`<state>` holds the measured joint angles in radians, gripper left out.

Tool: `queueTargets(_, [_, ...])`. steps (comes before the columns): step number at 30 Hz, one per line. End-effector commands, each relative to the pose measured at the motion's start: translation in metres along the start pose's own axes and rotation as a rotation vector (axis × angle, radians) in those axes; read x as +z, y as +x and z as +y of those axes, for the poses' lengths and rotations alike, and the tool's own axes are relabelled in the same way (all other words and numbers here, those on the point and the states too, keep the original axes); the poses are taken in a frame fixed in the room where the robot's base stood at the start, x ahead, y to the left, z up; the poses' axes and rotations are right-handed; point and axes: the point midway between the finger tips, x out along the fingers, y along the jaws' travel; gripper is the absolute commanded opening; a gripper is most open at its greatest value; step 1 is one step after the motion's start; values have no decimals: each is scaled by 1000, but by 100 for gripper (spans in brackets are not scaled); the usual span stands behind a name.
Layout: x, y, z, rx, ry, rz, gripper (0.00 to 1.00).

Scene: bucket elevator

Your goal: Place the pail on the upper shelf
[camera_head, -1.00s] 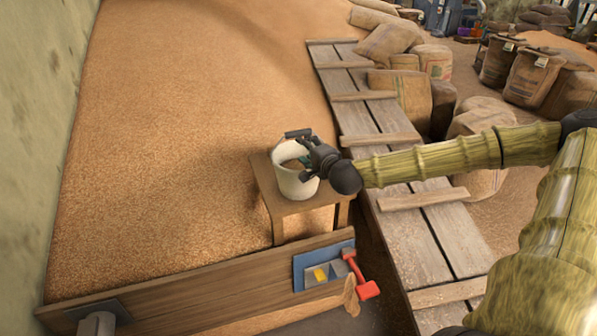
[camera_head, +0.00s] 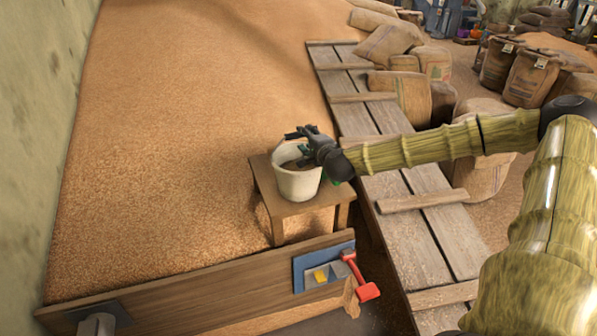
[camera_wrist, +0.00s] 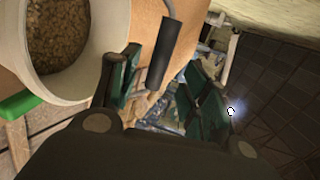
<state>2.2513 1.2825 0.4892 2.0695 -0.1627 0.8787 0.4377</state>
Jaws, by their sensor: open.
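The pail (camera_head: 297,184) is off-white and stands upright on a small wooden stool. In the wrist view the pail (camera_wrist: 95,50) fills the upper left, with brown grainy contents inside. My gripper (camera_head: 304,147) is over the pail's right rim in the head view. In the wrist view my gripper (camera_wrist: 165,92) is open, its green-padded fingers apart. The pail's dark handle grip (camera_wrist: 163,55) shows in the gap between the fingers, not clamped. I cannot make out an upper shelf in either view.
The wooden stool (camera_head: 290,209) stands on the edge of a large grain heap (camera_head: 180,130). A plank board (camera_head: 190,287) with a blue panel and red tool (camera_head: 365,289) is in front. A plank walkway (camera_head: 400,185) and sacks (camera_head: 410,95) lie to the right.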

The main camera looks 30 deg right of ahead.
Motion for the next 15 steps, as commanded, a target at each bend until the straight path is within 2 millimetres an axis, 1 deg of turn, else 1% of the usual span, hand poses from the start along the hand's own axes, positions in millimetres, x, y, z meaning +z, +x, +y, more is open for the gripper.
queueTargets(5, [2, 11, 0, 1, -3, 0, 46])
queueTargets(15, [4, 42, 2, 1, -2, 1, 46])
